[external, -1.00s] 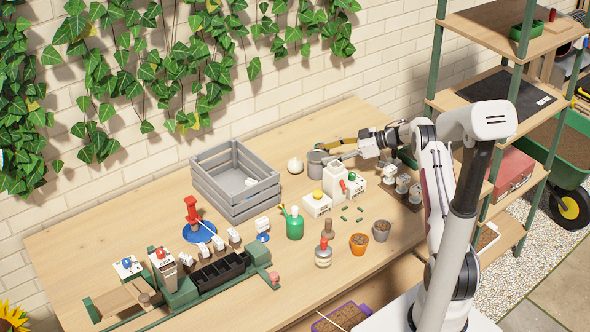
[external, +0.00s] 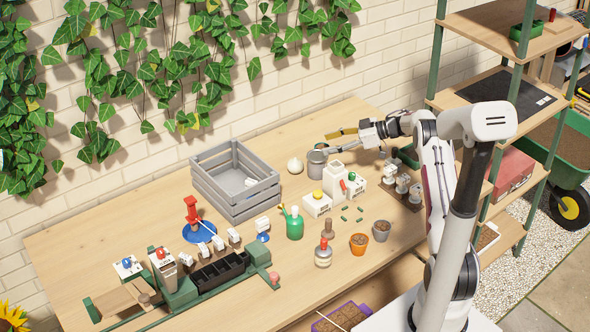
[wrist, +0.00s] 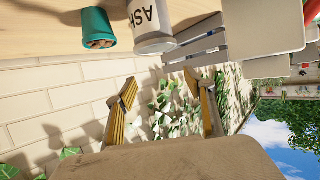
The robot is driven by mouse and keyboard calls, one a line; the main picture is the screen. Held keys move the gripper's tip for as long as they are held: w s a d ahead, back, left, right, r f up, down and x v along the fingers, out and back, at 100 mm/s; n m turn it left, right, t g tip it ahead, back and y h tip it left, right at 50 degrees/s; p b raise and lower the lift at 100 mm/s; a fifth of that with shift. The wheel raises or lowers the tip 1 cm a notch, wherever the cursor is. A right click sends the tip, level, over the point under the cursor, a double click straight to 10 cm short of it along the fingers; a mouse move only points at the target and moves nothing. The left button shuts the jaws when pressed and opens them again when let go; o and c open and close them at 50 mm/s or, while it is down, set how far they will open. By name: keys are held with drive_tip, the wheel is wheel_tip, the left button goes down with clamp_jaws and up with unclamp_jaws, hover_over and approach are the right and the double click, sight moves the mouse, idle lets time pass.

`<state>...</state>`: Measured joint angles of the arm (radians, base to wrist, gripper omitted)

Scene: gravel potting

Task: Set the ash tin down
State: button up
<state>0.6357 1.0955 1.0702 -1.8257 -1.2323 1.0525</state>
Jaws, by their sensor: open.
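The ash tin (external: 317,164) is a grey can standing upright on the wooden table, toward the back, just left of the white box-like fixture. In the wrist view the tin (wrist: 152,38) is near the top edge, with the letters "ASH" partly showing on its side. My gripper (external: 337,140) is close behind and right of the tin in the external view, and clear of it. In the wrist view my gripper (wrist: 160,90) has its two yellow-lined fingers spread wide with nothing between them. The tin lies outside the fingers.
A teal pot with brown pebbles (wrist: 97,30) is beside the tin in the wrist view. A white bulb-shaped object (external: 295,165) and a grey slatted crate (external: 212,195) lie left of the tin. A white fixture (external: 334,180) is close on its right.

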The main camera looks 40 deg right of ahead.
drive_tip(key=shift+r, duration=0.1)
drive_tip(key=w+a+r+m+t+h, duration=0.1)
drive_tip(key=w+r+t+h, duration=0.2)
drive_tip(key=r, duration=0.8)
drive_tip(key=w+a+r+m+t+h, duration=0.1)
drive_tip(key=w+r+m+t+h, duration=0.15)
drive_tip(key=r, duration=0.75)
drive_tip(key=s+a+r+m+h, duration=0.2)
drive_tip(key=s+r+m+h, duration=0.2)
drive_tip(key=s+r+h, duration=0.5)
drive_tip(key=s+a+f+g+y, duration=0.1)
drive_tip(key=s+a+f+g, duration=0.2)
drive_tip(key=s, duration=1.2)
drive_tip(key=s+a+f+m+g+y, duration=0.1)
drive_tip(key=s+a+f+g+y, duration=0.1)
drive_tip(key=s+a+f, duration=0.3)
drive_tip(key=s+a+f+g+y, duration=0.2)
drive_tip(key=s+a, duration=0.8)
drive_tip(key=s, duration=1.5)
wheel_tip(320, 180, down, 3)
drive_tip(key=shift+s+a+f+g, duration=0.15)
drive_tip(key=shift+s+g, duration=0.1)
drive_tip(key=shift+g, duration=0.9)
drive_tip(key=o, duration=0.6)
drive_tip(key=shift+m, duration=0.25)
